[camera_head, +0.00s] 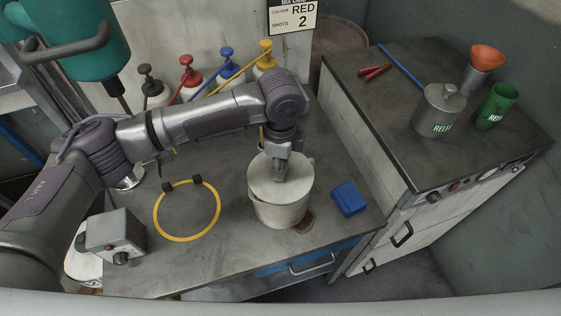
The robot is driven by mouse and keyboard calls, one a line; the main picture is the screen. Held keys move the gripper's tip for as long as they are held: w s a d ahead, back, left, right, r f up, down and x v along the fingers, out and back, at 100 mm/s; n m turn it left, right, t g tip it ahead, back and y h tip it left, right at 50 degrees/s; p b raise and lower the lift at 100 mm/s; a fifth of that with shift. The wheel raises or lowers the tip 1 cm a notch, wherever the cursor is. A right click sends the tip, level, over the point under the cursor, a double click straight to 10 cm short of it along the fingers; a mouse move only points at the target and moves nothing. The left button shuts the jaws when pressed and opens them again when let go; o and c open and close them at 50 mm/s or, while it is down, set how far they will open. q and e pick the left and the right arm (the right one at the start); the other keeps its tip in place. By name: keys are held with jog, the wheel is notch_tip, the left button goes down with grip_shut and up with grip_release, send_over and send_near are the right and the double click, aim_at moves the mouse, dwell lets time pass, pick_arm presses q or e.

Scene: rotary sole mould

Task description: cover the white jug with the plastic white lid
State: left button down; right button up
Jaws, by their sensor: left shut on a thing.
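The white jug (281,212) stands upright on the grey workbench, near its front right part. The white lid (264,185) is at the jug's mouth and covers most of the opening. It looks slightly off to the left and tilted; I cannot tell whether it is fully seated. My left gripper (280,178) points down from above and is shut on the lid's middle, hiding its handle. My right gripper is not in view.
A blue block (348,199) lies right of the jug. A yellow hose ring (187,237) lies to its left, near a grey control box (116,236). Several pump bottles stand behind. A cabinet (385,150) at right carries a metal can (438,112) and a green cup (497,106).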

pick_arm(q)
jog(key=shift+f, duration=0.3)
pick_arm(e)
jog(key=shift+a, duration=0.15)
pick_arm(q)
jog(key=c, duration=0.7)
grip_release()
jog(key=shift+c, duration=0.2)
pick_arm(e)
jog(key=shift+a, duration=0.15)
pick_arm(q)
jog(key=shift+r, duration=0.2)
notch_tip(320, 180, up, 7)
jog(key=shift+r, duration=0.1)
